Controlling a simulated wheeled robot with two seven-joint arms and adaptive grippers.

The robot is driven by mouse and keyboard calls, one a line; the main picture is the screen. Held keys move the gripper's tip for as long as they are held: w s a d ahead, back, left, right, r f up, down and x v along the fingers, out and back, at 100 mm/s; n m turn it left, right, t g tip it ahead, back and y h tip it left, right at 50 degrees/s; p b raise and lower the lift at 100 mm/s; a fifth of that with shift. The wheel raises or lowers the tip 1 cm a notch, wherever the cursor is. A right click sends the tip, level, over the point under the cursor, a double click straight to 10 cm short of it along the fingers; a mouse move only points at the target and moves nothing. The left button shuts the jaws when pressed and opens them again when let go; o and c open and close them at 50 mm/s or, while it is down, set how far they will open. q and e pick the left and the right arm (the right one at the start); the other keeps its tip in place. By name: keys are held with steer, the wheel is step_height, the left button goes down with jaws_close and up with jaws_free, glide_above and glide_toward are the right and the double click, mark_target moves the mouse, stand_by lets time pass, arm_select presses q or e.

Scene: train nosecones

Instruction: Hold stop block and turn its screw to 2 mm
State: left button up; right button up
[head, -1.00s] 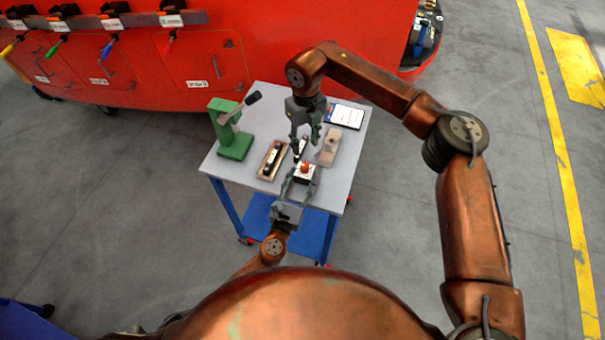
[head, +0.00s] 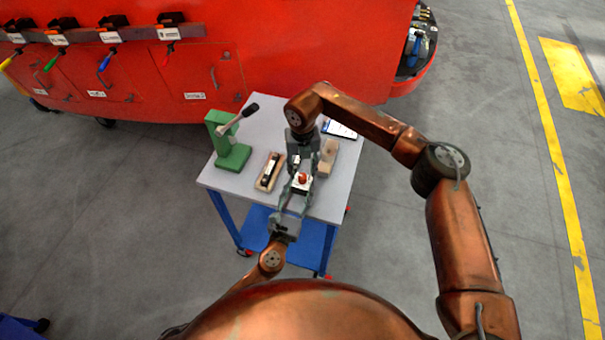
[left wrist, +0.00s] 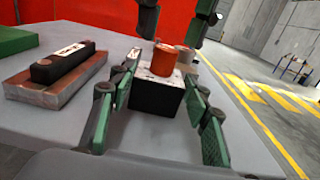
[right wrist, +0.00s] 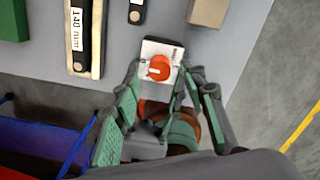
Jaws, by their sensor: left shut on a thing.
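The stop block (left wrist: 156,98) is black with a white top and an orange screw knob (left wrist: 163,62). It stands near the table's front edge, and its white top shows in the head view (head: 296,186). My left gripper (left wrist: 160,82) is shut on the block, one finger on each side. My right gripper (left wrist: 177,22) is above the knob, its fingertips apart on either side and empty. In the right wrist view the knob (right wrist: 159,68) has a white pointer line and lies just beyond the right fingertips. The scale marks are too small to read.
A black bar (right wrist: 82,38) labelled 140 mm lies on a wooden base left of the block. A second dark bar (right wrist: 138,10) lies close behind the block. A green lever press (head: 232,155), a pale wooden piece (head: 328,156) and a tablet (head: 341,130) are also on the table.

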mark_target(302, 179)
steer(key=shift+f, duration=1.3)
steer(key=shift+c, duration=0.3)
jaws_close()
